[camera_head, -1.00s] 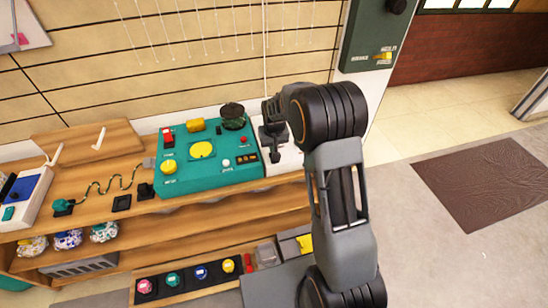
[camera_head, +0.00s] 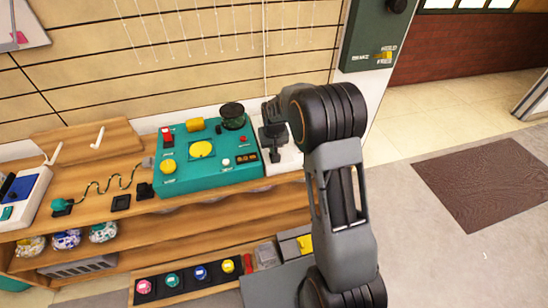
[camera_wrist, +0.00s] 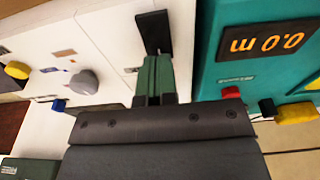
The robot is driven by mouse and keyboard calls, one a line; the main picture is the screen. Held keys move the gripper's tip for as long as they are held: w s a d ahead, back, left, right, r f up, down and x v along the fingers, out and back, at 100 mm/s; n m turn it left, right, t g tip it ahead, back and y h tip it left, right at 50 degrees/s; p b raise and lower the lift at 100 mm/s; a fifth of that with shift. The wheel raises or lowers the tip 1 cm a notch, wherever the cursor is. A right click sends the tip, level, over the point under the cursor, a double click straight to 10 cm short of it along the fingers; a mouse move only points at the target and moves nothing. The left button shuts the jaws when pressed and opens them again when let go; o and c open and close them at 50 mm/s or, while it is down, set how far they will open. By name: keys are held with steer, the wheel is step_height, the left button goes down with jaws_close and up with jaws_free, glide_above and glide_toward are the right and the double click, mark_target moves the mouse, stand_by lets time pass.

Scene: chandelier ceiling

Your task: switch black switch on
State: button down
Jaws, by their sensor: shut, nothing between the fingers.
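In the wrist view the black switch (camera_wrist: 154,32) is a dark upright piece on a white panel (camera_wrist: 112,35). My gripper (camera_wrist: 154,65) is shut and empty, its narrow green fingers together, with the tips right at the near end of the switch. I cannot tell whether they touch it. In the head view my gripper (camera_head: 275,154) is over the white panel (camera_head: 285,160), right of the teal console. The switch cannot be made out there, with my gripper and wrist over that area.
The teal console (camera_head: 215,174) with its buttons and knobs is close on the left. In the wrist view a grey knob (camera_wrist: 84,82) and a red button (camera_wrist: 231,92) flank my gripper. A green box (camera_head: 374,35) hangs on the wall at right. Floor on the right is open.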

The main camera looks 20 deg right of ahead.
steer(key=shift+f+b, duration=0.5)
steer(key=shift+f, duration=0.3)
steer(key=shift+r, duration=0.1)
steer(key=shift+r+p, duration=2.55)
steer(key=shift+r, duration=0.95)
